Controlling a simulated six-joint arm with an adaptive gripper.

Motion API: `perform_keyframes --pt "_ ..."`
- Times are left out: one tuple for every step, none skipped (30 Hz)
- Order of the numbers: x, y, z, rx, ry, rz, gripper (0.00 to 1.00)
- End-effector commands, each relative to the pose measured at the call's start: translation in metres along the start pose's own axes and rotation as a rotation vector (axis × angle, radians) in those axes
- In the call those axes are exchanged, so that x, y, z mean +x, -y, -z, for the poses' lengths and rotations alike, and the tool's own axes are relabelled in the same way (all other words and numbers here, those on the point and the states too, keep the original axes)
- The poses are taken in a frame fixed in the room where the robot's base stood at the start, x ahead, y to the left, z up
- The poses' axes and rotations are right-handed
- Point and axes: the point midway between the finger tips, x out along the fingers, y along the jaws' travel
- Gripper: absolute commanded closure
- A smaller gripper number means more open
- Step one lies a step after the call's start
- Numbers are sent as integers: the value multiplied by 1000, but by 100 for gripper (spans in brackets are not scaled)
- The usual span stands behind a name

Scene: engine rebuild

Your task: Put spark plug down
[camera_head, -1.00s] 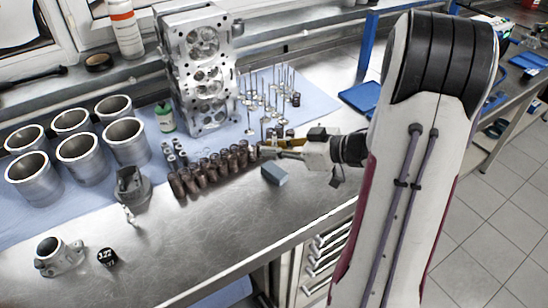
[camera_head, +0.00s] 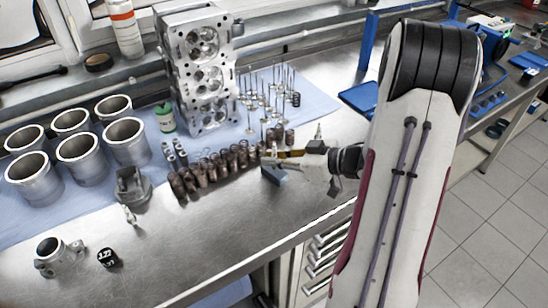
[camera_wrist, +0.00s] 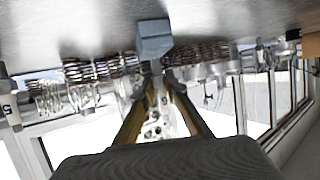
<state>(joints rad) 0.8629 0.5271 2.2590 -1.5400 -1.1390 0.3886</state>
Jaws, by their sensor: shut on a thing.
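My gripper (camera_head: 272,160) is low over the bench at the right end of a row of dark springs. In the wrist view its two brass-coloured fingers (camera_wrist: 158,78) close together at the tips, on a small pale thing that I take for the spark plug (camera_wrist: 156,68). It is too small and partly covered to see its shape clearly. A blue-grey block (camera_head: 275,175) lies on the bench just below my gripper and is partly hidden by it. The block also shows in the wrist view (camera_wrist: 155,38), just beyond the fingertips. I cannot tell whether the plug touches it.
The springs (camera_head: 205,170) stand close left of my gripper, and upright valves (camera_head: 265,105) stand behind. A cylinder head (camera_head: 205,75), cylinder liners (camera_head: 75,150) and a piston (camera_head: 131,187) are further left.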

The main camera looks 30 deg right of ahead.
Motion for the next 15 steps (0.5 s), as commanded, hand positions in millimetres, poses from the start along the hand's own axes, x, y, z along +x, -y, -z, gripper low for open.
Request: perform_keyframes --pt "0 0 0 0 0 0 100" --pt "0 0 -1 1 0 0 100" --pt "1 0 -2 1 0 0 100" --pt "1 0 -2 1 0 0 100" --pt "1 0 -3 1 0 0 100" --pt "1 0 -2 0 0 0 77" --pt "1 0 -2 0 0 0 70" --pt "1 0 -2 0 0 0 70" --pt "1 0 -2 0 0 0 70" --pt "1 0 -2 0 0 0 70" --pt "1 0 -2 0 0 0 70" --pt "1 0 -2 0 0 0 70" --pt "1 0 -2 0 0 0 70" --pt "1 0 -2 0 0 0 70" --pt "1 0 -2 0 0 0 70"
